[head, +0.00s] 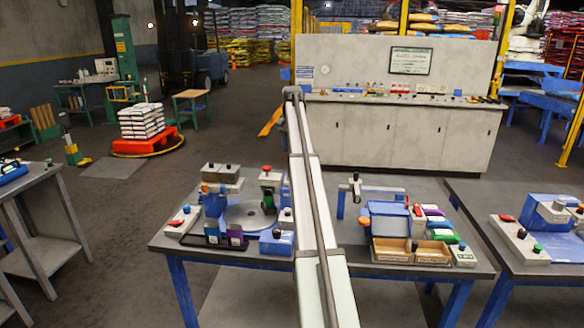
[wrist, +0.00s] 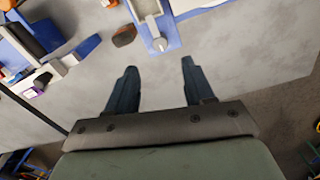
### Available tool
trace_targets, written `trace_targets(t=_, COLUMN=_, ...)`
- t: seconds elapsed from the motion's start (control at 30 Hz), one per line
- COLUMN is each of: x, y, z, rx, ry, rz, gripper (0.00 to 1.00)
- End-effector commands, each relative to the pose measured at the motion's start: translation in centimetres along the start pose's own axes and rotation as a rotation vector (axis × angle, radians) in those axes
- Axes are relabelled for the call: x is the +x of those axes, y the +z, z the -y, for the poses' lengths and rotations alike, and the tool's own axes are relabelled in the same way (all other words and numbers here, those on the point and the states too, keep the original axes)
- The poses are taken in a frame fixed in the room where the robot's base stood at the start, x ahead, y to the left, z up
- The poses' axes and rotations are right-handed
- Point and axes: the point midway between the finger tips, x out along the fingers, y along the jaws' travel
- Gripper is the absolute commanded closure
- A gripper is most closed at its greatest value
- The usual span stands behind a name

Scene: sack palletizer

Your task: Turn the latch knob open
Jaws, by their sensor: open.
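In the wrist view, a light grey knob (wrist: 159,44) sits at the near end of a blue-edged plate (wrist: 174,38) on a pale grey surface. I take it to be the latch knob, but its turn position is hard to tell. My gripper (wrist: 156,67) is open, its two dark fingers apart and nothing between them. The knob lies just beyond the fingertips, apart from them, roughly in line with the gap. In the head view my arm reaches away to the left end of the long grey console (head: 400,132). The fingers and knob cannot be made out there.
A brown piece (wrist: 124,36) lies left of the blue plate, with blue and white fixtures farther left. A bench (head: 225,252) with blue fixtures and small trays (head: 412,252) stands below my arm. The pale surface around my fingers is clear.

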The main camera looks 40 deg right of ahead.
Motion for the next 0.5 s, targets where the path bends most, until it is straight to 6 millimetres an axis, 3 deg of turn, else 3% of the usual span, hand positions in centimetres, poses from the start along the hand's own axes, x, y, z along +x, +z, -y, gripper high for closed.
trace_targets(t=0.2, x=4.1, y=0.1, z=-0.1, rx=0.0, ry=0.001, rz=0.001, gripper=0.47)
trace_targets(t=0.5, x=7.9, y=0.1, z=0.0, rx=0.0, ry=0.001, rz=0.0, gripper=0.47)
